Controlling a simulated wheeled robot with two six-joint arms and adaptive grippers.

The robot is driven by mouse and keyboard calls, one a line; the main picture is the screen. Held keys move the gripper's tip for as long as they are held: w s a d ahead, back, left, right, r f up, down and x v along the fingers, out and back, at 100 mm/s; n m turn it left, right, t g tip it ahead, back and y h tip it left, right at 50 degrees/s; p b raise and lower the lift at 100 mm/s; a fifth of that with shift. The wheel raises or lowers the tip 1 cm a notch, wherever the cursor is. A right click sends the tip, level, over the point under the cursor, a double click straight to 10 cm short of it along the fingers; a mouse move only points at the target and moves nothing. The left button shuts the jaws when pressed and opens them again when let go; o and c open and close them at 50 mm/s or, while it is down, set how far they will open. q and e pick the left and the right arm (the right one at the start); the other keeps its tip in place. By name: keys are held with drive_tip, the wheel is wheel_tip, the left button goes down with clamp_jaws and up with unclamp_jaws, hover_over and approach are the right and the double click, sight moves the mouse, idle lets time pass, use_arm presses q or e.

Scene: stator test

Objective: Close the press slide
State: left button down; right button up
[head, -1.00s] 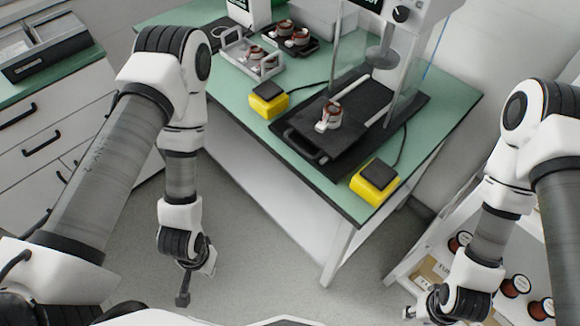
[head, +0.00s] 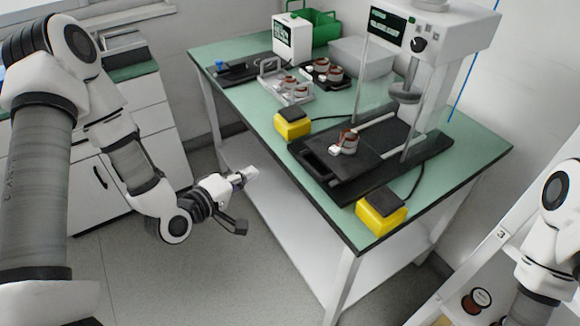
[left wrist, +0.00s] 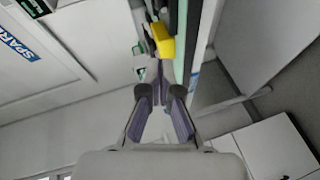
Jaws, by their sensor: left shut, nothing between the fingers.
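The press slide (head: 368,160) is a black plate with a bar handle at its front left end. It sticks out in front of the press (head: 425,55) on the green table. A stator with copper-coloured windings (head: 347,142) sits on the slide, out from under the round press head (head: 405,93). My left gripper (head: 250,176) is shut and empty, left of the table's front edge, apart from the slide. Its fingers (left wrist: 161,95) also show in the left wrist view. My right arm shows at the lower right, but its gripper is out of the picture.
Two yellow button boxes, one left of the slide (head: 293,123) and one in front (head: 381,209), stand near the front edge of the table (head: 263,107). Trays with stators (head: 292,90), a white device (head: 292,38) and a green bin (head: 322,27) stand farther back.

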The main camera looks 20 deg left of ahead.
use_arm(q)
drive_tip(key=x, duration=0.4)
drive_tip(key=d+p+x, duration=0.1)
drive_tip(key=x, duration=0.3)
drive_tip(key=d+p+x, duration=0.1)
drive_tip(key=x, duration=0.3)
drive_tip(key=shift+d+f, duration=0.25)
drive_tip(key=shift+f, duration=0.1)
